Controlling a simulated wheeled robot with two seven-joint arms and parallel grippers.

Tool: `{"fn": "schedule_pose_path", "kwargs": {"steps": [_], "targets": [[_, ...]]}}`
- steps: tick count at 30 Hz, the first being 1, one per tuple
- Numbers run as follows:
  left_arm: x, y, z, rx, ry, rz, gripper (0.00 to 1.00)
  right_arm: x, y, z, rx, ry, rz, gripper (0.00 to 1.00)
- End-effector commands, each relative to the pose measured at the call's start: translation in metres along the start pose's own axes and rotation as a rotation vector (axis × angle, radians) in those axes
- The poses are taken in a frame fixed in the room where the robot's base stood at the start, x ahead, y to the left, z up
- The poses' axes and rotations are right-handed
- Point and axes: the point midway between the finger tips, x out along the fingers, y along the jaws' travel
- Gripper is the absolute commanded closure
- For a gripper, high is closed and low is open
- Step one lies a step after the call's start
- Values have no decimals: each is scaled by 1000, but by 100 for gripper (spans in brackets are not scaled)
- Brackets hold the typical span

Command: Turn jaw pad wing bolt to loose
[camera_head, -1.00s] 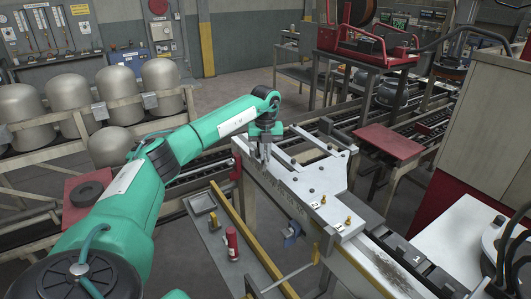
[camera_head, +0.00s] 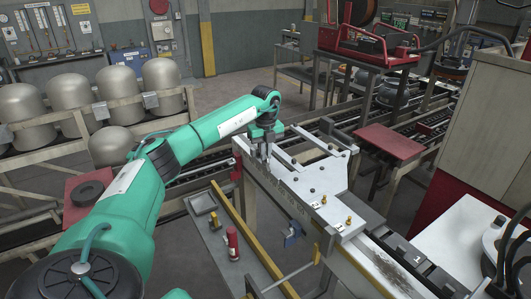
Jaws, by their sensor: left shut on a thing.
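My left gripper (camera_head: 263,155) points down at the far left end of the grey metal fixture plate (camera_head: 300,183). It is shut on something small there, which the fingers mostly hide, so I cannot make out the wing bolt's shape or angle. Two small brass-coloured bolts (camera_head: 349,221) stand near the plate's front right end, beside white number labels. A blue knob (camera_head: 292,234) sits on the plate's front side below. My right gripper is not in view.
A grey bench (camera_head: 215,245) with a red cylinder (camera_head: 232,242) and a yellow bar (camera_head: 243,235) lies below the fixture. Roller conveyors run behind. Grey domed shells (camera_head: 160,88) stand on a rack at left. A red-topped table (camera_head: 390,142) stands behind right.

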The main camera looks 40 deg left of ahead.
Motion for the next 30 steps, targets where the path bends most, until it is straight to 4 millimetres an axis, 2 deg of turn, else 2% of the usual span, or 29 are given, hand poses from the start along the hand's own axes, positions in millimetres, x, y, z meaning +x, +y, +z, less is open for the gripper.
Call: {"fn": "schedule_pose_path", "kwargs": {"steps": [2,3,6,15,19,23,30], "targets": [[-3,0,1,-3,-3,-5,100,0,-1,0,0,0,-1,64],[-3,0,1,-3,-3,-5,89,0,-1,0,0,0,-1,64],[-2,0,1,-2,-2,-4,69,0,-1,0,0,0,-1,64],[-1,0,0,0,-1,-2,69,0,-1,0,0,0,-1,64],[-9,-1,1,0,-2,-4,69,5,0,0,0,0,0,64],[-29,-1,1,0,-3,-7,69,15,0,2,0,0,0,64],[-79,-1,1,-1,-3,-7,69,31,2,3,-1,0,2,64]]}}
